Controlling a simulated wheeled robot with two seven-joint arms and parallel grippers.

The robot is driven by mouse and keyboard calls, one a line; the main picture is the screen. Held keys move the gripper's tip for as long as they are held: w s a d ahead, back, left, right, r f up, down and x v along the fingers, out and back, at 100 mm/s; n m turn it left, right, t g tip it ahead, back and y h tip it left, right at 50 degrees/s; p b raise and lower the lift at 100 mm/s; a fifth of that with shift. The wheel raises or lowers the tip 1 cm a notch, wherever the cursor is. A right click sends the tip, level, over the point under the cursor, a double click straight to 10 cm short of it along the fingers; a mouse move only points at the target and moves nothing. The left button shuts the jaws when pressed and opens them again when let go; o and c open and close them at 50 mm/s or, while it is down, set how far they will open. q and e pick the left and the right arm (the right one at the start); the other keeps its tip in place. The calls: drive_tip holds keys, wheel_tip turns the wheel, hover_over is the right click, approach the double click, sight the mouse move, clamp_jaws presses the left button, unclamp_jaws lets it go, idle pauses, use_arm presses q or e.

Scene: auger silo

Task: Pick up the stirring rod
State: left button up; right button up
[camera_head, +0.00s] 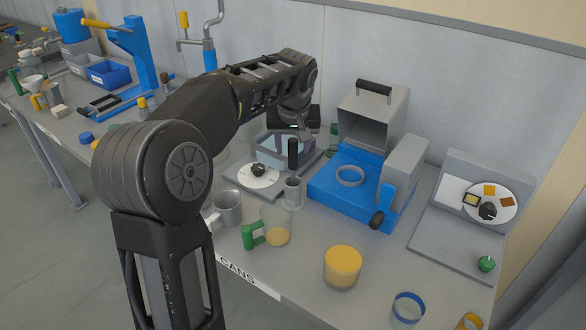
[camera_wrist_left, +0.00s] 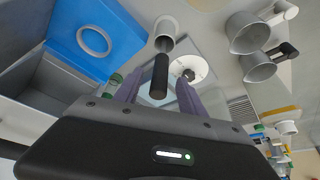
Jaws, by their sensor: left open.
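The stirring rod (camera_head: 292,161) shows as a black handle standing upright in a small metal cup (camera_head: 292,193) on the bench. In the left wrist view the rod's handle (camera_wrist_left: 160,72) points toward the camera, with the cup (camera_wrist_left: 165,30) beyond it. My left gripper (camera_head: 292,145) is open above the cup, pointing down. In the left wrist view its two purple-grey fingers (camera_wrist_left: 157,90) lie on either side of the handle. I cannot tell whether they touch it. The rod's lower part is hidden in the cup. My right gripper is not in view.
A scale with a white dial (camera_head: 258,178) stands left of the cup. A blue-based machine (camera_head: 335,190) stands close on the right. A metal mug (camera_head: 228,209), a green-handled glass jug (camera_head: 276,228) and a yellow-filled jar (camera_head: 343,265) stand in front.

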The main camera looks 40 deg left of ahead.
sight(293, 159)
use_arm(q)
drive_tip(key=shift+w+a+f, duration=0.15)
drive_tip(key=shift+w+f, duration=0.05)
drive_tip(key=shift+f, duration=0.4)
drive_tip(key=shift+p+x, duration=0.4)
drive_tip(key=shift+x, duration=2.25)
clamp_jaws()
